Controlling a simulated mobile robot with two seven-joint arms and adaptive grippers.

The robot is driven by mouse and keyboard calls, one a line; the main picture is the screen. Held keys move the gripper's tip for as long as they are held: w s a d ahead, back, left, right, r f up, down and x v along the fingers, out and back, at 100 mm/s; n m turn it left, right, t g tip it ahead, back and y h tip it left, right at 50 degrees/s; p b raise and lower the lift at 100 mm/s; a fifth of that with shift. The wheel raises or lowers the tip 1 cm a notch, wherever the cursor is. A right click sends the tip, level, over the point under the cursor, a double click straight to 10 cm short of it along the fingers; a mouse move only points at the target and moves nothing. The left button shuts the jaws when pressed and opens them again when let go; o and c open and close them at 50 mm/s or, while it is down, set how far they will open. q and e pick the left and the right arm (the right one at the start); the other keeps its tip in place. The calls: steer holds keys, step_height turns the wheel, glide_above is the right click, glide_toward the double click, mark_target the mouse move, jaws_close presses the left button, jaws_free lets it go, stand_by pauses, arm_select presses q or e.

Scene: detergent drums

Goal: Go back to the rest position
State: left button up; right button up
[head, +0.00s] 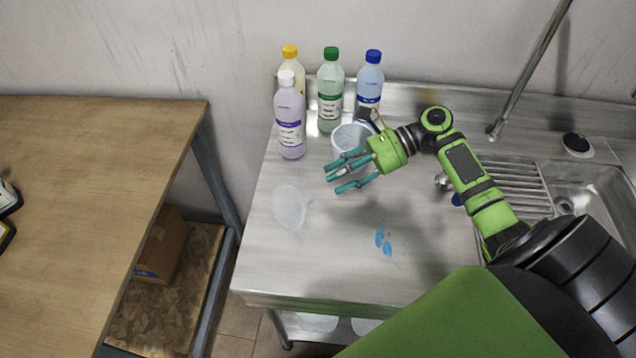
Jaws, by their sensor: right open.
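My right gripper (347,172), green with teal fingers, is open over the steel counter (270,250). Its fingers point left, and nothing shows between them. A clear cup or jug (346,138) stands just behind the gripper and is partly hidden by it; I cannot tell whether they touch. My right arm comes in from the right over the counter. My left gripper is out of view.
Bottles with white (290,118), yellow (290,66), green (330,90) and blue (369,80) caps stand at the counter's back left. A sink (590,190) and metal pipe (530,70) are right. A wooden table (80,180) is left. Blue spots (383,240) mark the counter.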

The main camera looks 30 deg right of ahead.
steer(key=v, duration=0.4)
steer(key=shift+s+d+r, duration=0.1)
steer(key=shift+d+r, duration=0.1)
steer(key=shift+d, duration=0.15)
